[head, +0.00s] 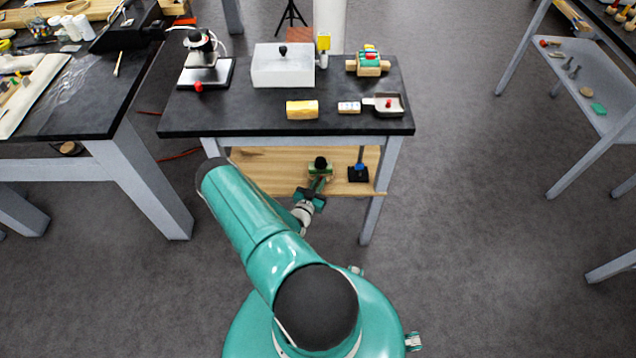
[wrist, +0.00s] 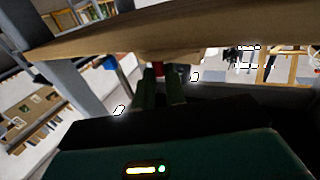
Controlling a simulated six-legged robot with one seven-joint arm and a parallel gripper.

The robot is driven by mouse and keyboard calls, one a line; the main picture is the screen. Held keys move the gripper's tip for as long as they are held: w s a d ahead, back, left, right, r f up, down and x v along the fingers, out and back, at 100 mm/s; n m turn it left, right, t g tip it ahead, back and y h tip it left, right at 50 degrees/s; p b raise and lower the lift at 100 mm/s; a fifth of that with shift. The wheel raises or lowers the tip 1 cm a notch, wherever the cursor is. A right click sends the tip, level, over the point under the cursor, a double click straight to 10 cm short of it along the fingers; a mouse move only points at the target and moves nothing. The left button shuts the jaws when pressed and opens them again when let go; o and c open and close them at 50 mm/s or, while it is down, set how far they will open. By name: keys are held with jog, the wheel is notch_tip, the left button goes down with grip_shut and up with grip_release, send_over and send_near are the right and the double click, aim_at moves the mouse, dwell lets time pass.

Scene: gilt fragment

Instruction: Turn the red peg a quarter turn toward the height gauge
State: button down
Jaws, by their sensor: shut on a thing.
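The red peg (wrist: 158,68) shows in the wrist view as a small red piece between the green fingers of my gripper (wrist: 160,88). The fingers are shut on it, close against the pale wooden board across the top of that view. In the head view my gripper (head: 320,172) is over the wooden lower shelf, and I cannot make out the red peg there. The height gauge (head: 358,173), with a black base, a blue part and an upright rod, stands on the shelf to the right of my gripper. The peg's turn angle is not clear.
The lower shelf (head: 262,166) is bare to the left of my gripper. Grey table legs (head: 379,200) flank the shelf.

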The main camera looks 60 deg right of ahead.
jog(key=shift+s+d+n+t+y, duration=0.15)
jog(key=shift+s+n+t, duration=0.15)
jog(key=shift+n+t, duration=0.45)
jog(key=shift+s+d+n+t+y, duration=0.25)
jog(key=shift+n+t, duration=0.2)
jog(key=shift+t, duration=0.55)
jog(key=shift+s+d+n+t+y, duration=0.1)
jog(key=shift+s+n+t, duration=0.25)
jog(key=shift+n+t, duration=0.4)
jog(key=shift+s+d+n+t+y, duration=0.25)
jog(key=shift+n+t+y, duration=0.3)
jog(key=shift+t, duration=0.35)
jog(key=shift+s+d+n+t+y, duration=0.3)
jog(key=shift+n+t+y, duration=0.2)
jog(key=shift+t, duration=0.4)
jog(key=shift+s+d+n+t+y, duration=0.25)
jog(key=shift+n+t+y, duration=0.3)
jog(key=shift+t, duration=0.35)
jog(key=shift+s+d+n+t+y, duration=0.2)
jog(key=shift+d+n+t+y, duration=0.3)
jog(key=shift+n+t+y, duration=0.5)
jog(key=shift+s+d+n+t+y, duration=0.2)
jog(key=shift+d+n+t+y, duration=0.3)
jog(key=shift+n+t+y, duration=0.55)
jog(key=shift+d+n+t+y, duration=0.25)
jog(key=shift+n+y, duration=0.1)
jog(key=shift+y, duration=0.25)
jog(key=shift+d+n+t+y, duration=0.2)
jog(key=shift+n+y, duration=0.15)
jog(key=shift+y, duration=0.5)
